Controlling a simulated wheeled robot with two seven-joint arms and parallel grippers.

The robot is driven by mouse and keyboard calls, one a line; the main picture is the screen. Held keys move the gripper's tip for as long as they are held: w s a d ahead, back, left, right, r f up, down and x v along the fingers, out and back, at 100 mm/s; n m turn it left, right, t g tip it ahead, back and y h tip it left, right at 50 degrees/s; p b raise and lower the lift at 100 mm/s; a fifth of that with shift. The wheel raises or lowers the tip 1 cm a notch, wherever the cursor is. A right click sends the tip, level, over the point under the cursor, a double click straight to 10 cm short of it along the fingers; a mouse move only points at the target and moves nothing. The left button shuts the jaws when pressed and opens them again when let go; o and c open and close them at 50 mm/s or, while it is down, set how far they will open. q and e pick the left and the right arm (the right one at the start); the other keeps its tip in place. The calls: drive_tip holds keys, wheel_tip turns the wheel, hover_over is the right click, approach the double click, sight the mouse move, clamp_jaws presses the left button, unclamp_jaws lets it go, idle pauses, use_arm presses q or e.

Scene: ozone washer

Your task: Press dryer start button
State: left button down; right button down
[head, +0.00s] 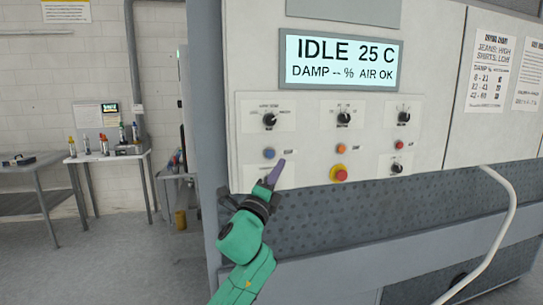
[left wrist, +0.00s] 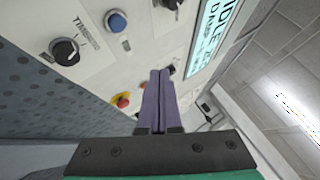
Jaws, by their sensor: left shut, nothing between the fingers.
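The dryer's panel (head: 310,130) carries a blue button (head: 269,153), an orange button (head: 341,149) and a red button (head: 398,145). The labels beside them are too small to read, so I cannot tell which one is start. My left gripper (head: 276,172) has its purple fingers shut and empty, just below and right of the blue button in the head view. In the left wrist view the fingers (left wrist: 158,85) are together, and the blue button (left wrist: 116,21) is up and left of their tips, apart from them. My right gripper is not in view.
The display (head: 340,62) reads IDLE 25 C. Black knobs (head: 269,119) sit above the buttons. A red and yellow emergency stop (head: 339,173) is right of my left gripper. A dark dotted ledge (head: 400,205) juts out below the panel. A pale hose (head: 507,220) hangs at right.

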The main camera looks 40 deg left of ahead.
sight(270, 154)
use_arm(q)
drive_tip(key=w+a, duration=0.1)
drive_tip(key=a, duration=0.1)
drive_tip(key=w+a, duration=0.3)
drive_tip(key=a, duration=0.2)
drive_tip(key=shift+w, duration=0.4)
idle(1.6)
drive_tip(key=shift+w+a, duration=0.25)
drive_tip(key=shift+a, duration=0.1)
drive_tip(key=shift+w+a, duration=0.25)
drive_tip(key=shift+a, duration=0.15)
idle(0.6)
drive_tip(key=shift+s+d, duration=0.55)
drive_tip(key=shift+d, duration=0.15)
drive_tip(key=shift+d, duration=0.1)
